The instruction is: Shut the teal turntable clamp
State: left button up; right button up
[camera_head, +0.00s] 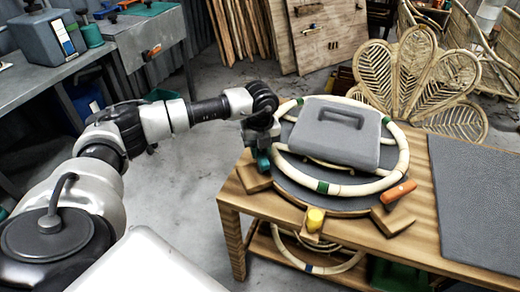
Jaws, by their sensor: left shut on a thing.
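The round dark turntable (335,198) lies on the wooden table (237,225), with a pale rattan ring (402,155) on it and a grey block with a handle slot (335,132) over its middle. The teal clamp (263,161) is at the turntable's left edge. My left gripper (262,148) reaches down there from above and is shut on the teal clamp; the fingers hide part of it. I cannot tell how far the clamp is turned. A yellow clamp (316,219) is at the front edge and an orange clamp (397,192) at the right front. My right gripper is not in view.
A dark mat (480,195) covers the table's right side. A fan-shaped rattan back (425,80) stands behind. A lower shelf holds another rattan ring (335,268). A grey workbench (65,68) stands at the upper left, with open floor (190,190) between it and the table.

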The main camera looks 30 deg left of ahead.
pick_arm(q)
jog(key=m+b, duration=0.1)
jog(key=m, duration=0.3)
jog(key=shift+w+d+m, duration=0.1)
jog(key=shift+m, duration=0.2)
jog(key=m+b, duration=0.1)
jog(key=m, duration=0.2)
jog(key=shift+d+m, duration=0.1)
jog(key=shift+m, duration=0.2)
jog(key=m+b, duration=0.1)
jog(key=m, duration=0.3)
jog(key=shift+d, duration=0.15)
jog(key=shift+m+b, duration=0.55)
jog(key=shift+m, duration=1.25)
jog(key=shift+d+m, duration=0.1)
jog(key=shift+m, duration=0.2)
jog(key=o, duration=0.9)
jog(key=shift+r, duration=0.1)
notch_tip(320, 180, up, 11)
jog(key=shift+f, duration=0.15)
